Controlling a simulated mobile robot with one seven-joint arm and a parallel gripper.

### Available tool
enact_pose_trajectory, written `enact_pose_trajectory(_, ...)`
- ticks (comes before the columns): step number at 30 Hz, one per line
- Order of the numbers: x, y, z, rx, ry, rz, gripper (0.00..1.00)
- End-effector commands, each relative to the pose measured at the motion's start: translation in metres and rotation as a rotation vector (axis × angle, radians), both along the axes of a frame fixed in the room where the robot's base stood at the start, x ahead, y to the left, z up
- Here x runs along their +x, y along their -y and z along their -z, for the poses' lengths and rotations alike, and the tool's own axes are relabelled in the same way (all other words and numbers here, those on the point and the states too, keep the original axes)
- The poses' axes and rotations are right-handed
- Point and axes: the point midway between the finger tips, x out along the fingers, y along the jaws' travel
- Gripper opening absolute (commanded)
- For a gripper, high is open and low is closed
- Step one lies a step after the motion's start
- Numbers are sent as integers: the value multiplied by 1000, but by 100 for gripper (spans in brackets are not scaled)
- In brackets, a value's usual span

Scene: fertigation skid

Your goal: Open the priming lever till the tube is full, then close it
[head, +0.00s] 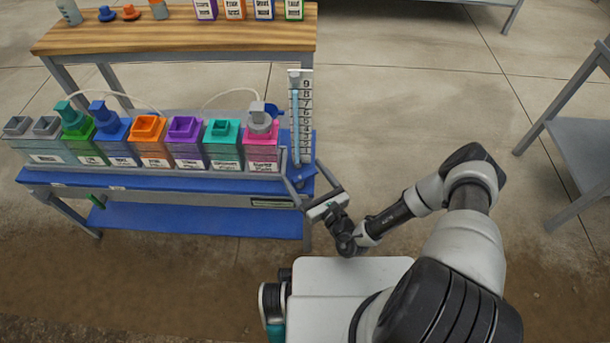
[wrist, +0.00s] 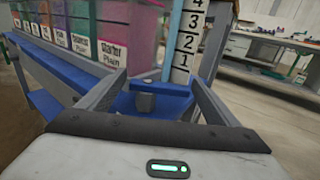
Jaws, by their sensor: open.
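The clear tube (head: 295,125) stands upright beside a white scale board (head: 306,115) with black numbers at the right end of the blue bench. It looks pale blue over most of its height, but I cannot read the level exactly. In the wrist view the lower scale (wrist: 187,45) shows numbers 1 to 4. A blue bracket with a small dark grey block (wrist: 146,103), perhaps the priming lever, sits below the tube. My gripper (head: 303,170) is open at this bracket. In the wrist view its fingers (wrist: 158,78) stand on either side of the grey block, apparently without gripping it.
A row of coloured tanks (head: 150,130) stands on the blue bench (head: 150,182) left of the tube. A pink tank (head: 263,150) with a grey cap is closest. A wooden-topped table (head: 180,38) is behind. A grey table (head: 585,130) is at right. Floor between is clear.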

Motion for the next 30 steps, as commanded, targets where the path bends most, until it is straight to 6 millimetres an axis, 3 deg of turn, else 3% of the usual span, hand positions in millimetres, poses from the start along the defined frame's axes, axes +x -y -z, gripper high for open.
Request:
enact_pose_trajectory(1,0,0,0,0,0,0,79)
enact_pose_trajectory(8,0,0,0,0,0,0,43)
enact_pose_trajectory(20,2,0,1,-1,5,-85,43)
enact_pose_trajectory(30,7,-3,5,-4,7,-357,43)
